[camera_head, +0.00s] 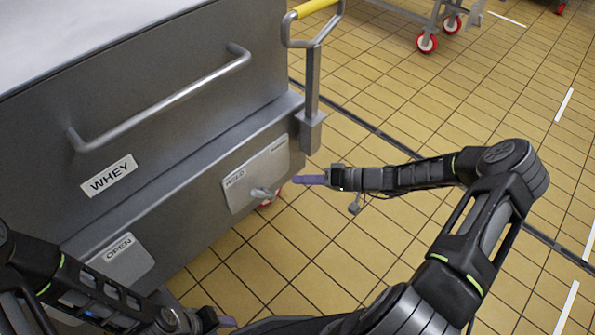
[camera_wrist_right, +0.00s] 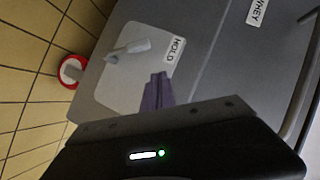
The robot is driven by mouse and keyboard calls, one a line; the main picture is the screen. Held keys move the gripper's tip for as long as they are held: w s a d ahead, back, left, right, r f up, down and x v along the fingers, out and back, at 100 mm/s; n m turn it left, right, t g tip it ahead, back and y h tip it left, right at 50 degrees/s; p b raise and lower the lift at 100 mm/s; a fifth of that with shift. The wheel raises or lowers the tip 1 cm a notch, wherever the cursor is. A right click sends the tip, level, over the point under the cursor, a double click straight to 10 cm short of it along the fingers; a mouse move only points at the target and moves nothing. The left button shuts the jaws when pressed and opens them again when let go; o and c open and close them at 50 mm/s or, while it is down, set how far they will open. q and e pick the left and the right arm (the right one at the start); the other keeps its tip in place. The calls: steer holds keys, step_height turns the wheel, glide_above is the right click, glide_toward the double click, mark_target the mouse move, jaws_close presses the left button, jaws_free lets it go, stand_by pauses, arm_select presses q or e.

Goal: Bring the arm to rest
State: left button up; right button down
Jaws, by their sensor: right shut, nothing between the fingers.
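My right arm reaches in from the lower right of the head view. Its gripper (camera_head: 299,180) is shut and empty, with its purple fingers pointing left at the vat's lower front. In the right wrist view the closed fingers (camera_wrist_right: 157,92) show in front of the HOLD plate (camera_wrist_right: 150,85). A small grey lever (camera_head: 262,192) sticks out of that plate, just left of the fingertips and apart from them; it also shows in the wrist view (camera_wrist_right: 128,50). My left gripper (camera_head: 228,322) is at the bottom edge of the head view, mostly cut off or hidden.
The grey metal vat (camera_head: 160,130) fills the left, with a long bar handle (camera_head: 165,100), a WHEY label (camera_head: 109,177) and an OPEN plate (camera_head: 120,262). A yellow-topped post handle (camera_head: 313,10) stands at its corner.

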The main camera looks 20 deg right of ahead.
stand_by(0.3)
steer(key=s+a+f+m+g+h, duration=0.4)
steer(key=s+f+m+g, duration=0.15)
steer(key=s+f, duration=0.55)
steer(key=s+a+f+n+g+h, duration=0.1)
steer(key=s+a+n+g+h, duration=0.3)
steer(key=s+a, duration=1.1)
step_height(320, 180, up, 21)
steer(key=n+t+y+p, duration=0.1)
steer(key=p, duration=2)
steer(key=shift+w+a, duration=0.2)
steer(key=shift+a, duration=0.05)
steer(key=shift+n, duration=0.25)
